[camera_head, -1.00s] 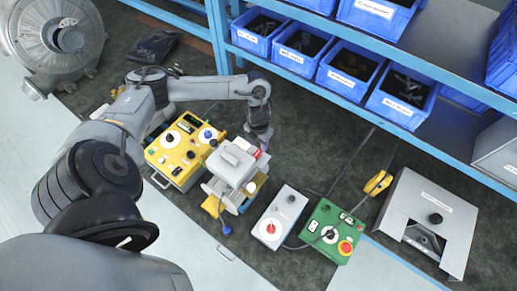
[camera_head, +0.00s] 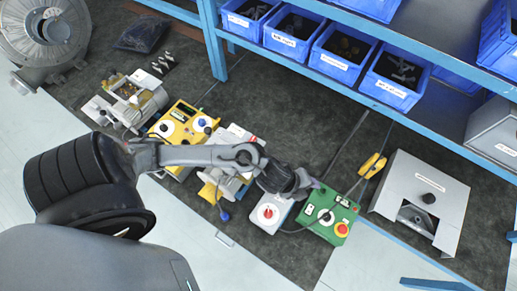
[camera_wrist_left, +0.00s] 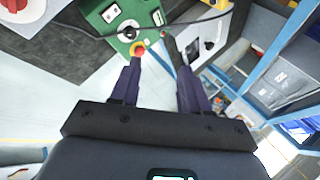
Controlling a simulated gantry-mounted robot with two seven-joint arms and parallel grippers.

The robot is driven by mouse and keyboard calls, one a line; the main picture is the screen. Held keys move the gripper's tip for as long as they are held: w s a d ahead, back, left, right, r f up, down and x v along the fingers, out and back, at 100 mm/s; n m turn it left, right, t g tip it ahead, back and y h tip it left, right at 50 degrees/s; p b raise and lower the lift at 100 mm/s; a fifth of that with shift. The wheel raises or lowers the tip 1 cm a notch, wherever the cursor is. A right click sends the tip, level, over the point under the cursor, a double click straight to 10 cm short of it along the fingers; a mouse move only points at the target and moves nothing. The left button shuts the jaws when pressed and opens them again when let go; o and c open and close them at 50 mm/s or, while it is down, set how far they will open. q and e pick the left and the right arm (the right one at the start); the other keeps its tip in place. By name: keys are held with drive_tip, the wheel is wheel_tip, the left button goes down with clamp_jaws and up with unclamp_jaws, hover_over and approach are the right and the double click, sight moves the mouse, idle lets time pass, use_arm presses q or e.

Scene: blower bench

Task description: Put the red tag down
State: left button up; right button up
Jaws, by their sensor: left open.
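My left gripper (camera_head: 308,186) is over the left part of the green control box (camera_head: 338,212). In the left wrist view its two fingers (camera_wrist_left: 155,58) are apart with nothing clearly held between them. The green box (camera_wrist_left: 125,22) shows beyond the fingertips, with its red and yellow stop button (camera_wrist_left: 138,48) near the left fingertip. I cannot make out a red tag for certain in either view now; my arm covers part of the bench. My right gripper is not in view.
A grey box with a red knob (camera_head: 268,213) stands left of the green box. A yellow panel (camera_head: 178,128) sits further left. Blue bins (camera_head: 341,50) line the shelf behind. Dark mat (camera_head: 270,95) is clear there.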

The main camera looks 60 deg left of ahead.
use_arm(q)
drive_tip(key=s+a+r+n+g+y, duration=0.1)
drive_tip(key=s+a+n, duration=0.2)
drive_tip(key=s+n, duration=0.4)
drive_tip(key=s+a+r+n+g+y, duration=0.1)
drive_tip(key=s+a+n+g, duration=0.1)
drive_tip(key=s+n, duration=0.5)
drive_tip(key=a+n, duration=0.1)
drive_tip(key=n, duration=0.3)
drive_tip(key=shift+a+y, duration=0.25)
drive_tip(key=shift+y, duration=0.15)
wheel_tip(320, 180, up, 6)
drive_tip(key=p, duration=0.5)
drive_tip(key=shift+w+f+p, duration=0.1)
drive_tip(key=shift+f+p, duration=0.05)
drive_tip(key=shift+p, duration=0.25)
